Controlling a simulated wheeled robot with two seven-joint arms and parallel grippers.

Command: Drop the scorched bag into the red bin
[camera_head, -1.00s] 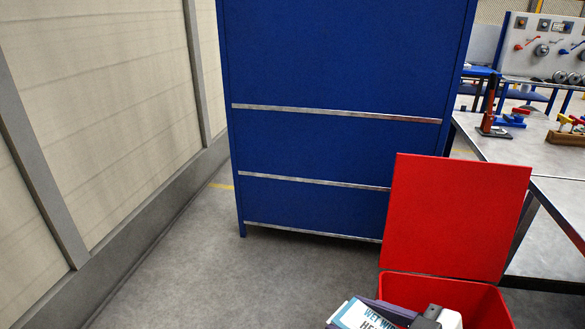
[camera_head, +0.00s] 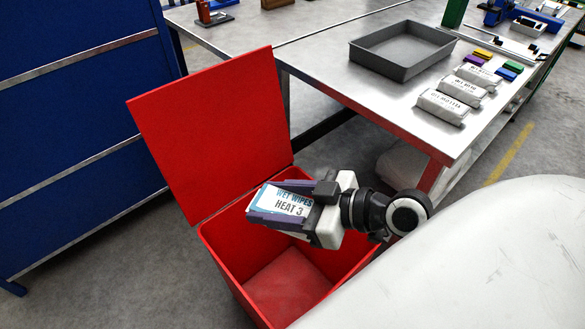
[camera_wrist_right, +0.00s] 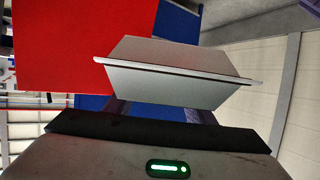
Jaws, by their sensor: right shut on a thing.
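A white and blue bag (camera_head: 285,200) reads "WET WIPES HEAT 3" on its face. No scorch mark can be made out on it. My right gripper (camera_head: 267,203) is shut on this bag, its purple fingers along the sides. It holds the bag over the open mouth of the red bin (camera_head: 225,262). The bin's lid (camera_head: 212,135) stands up, and the bin's visible floor is empty. In the right wrist view the bag (camera_wrist_right: 175,72) shows as a pale pack with a flat seam, in front of the red lid (camera_wrist_right: 80,45). My left gripper is not in view.
A steel table (camera_head: 345,83) stands behind the bin, bearing a grey tray (camera_head: 400,70), several white packs (camera_head: 443,106) and small coloured blocks (camera_head: 483,53). A blue cabinet (camera_head: 80,100) is at the left. Grey floor (camera_head: 130,265) lies left of the bin.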

